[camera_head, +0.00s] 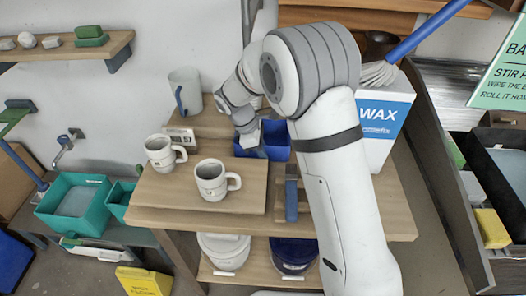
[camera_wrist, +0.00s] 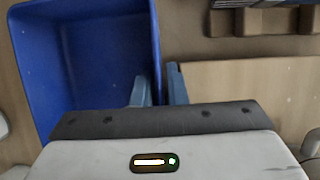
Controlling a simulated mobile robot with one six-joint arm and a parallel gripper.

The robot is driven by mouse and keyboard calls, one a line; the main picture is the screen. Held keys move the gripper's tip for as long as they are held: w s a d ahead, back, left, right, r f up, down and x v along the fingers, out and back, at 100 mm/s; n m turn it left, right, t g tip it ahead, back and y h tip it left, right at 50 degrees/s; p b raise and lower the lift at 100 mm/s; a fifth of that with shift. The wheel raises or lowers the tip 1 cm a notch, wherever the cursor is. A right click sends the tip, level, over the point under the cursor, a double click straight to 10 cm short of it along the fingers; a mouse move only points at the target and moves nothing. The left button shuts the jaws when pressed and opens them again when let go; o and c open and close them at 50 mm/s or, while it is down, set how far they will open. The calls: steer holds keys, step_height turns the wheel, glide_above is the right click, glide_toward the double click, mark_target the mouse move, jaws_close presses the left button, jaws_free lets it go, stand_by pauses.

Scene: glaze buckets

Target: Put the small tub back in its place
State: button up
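The small tub seems to be the open, empty blue one (camera_head: 277,138) on the worktop, behind the raised wooden board. In the wrist view the blue tub (camera_wrist: 85,60) fills the left side. My gripper (camera_head: 250,150) points down at the tub. In the wrist view my gripper (camera_wrist: 158,88) has one finger inside the tub and the other outside, with the tub's right wall between them. The fingers are close together; a thin gap seems to show beside the outer finger, and firm contact cannot be made out. My arm hides part of the tub in the head view.
Two mugs (camera_head: 212,180) (camera_head: 160,153) stand on the wooden board (camera_head: 240,197). A grey jug (camera_head: 186,92) stands behind. A white WAX box (camera_head: 385,120) is close on the right. White (camera_head: 223,249) and dark blue (camera_head: 293,254) lidded buckets sit below. Teal bins (camera_head: 75,205) are at left.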

steer(key=b+v, duration=0.1)
steer(key=v, duration=1.1)
steer(key=shift+r, duration=0.15)
steer(key=s+d+r+m+y, duration=0.1)
steer(key=s+d+r+m, duration=0.1)
steer(key=s+d+m, duration=0.4)
steer(key=s+d+r+m+t+y, duration=0.1)
steer(key=s+d+r+m+y, duration=0.1)
steer(key=s+d+m, duration=0.4)
steer(key=s+d+r, duration=0.1)
steer(key=s+d, duration=0.2)
steer(key=d, duration=0.4)
steer(key=shift+s+d+m+y, duration=0.25)
steer(key=shift+d+m+y, duration=0.05)
steer(key=shift+d, duration=0.1)
steer(key=s+d+m, duration=0.1)
steer(key=s, duration=0.1)
steer(key=s+d+f+m+t, duration=0.1)
steer(key=s+m, duration=0.1)
steer(key=s, duration=0.1)
steer(key=s+d+f+m, duration=0.1)
steer(key=s+m, duration=0.1)
steer(key=shift+s+d+t+y, duration=0.3)
steer(key=shift+t+y, duration=0.1)
steer(key=o, duration=0.3)
steer(key=shift+s+d+f, duration=0.1)
steer(key=shift+s, duration=0.15)
steer(key=shift+o, duration=0.3)
steer(key=shift+s, duration=0.1)
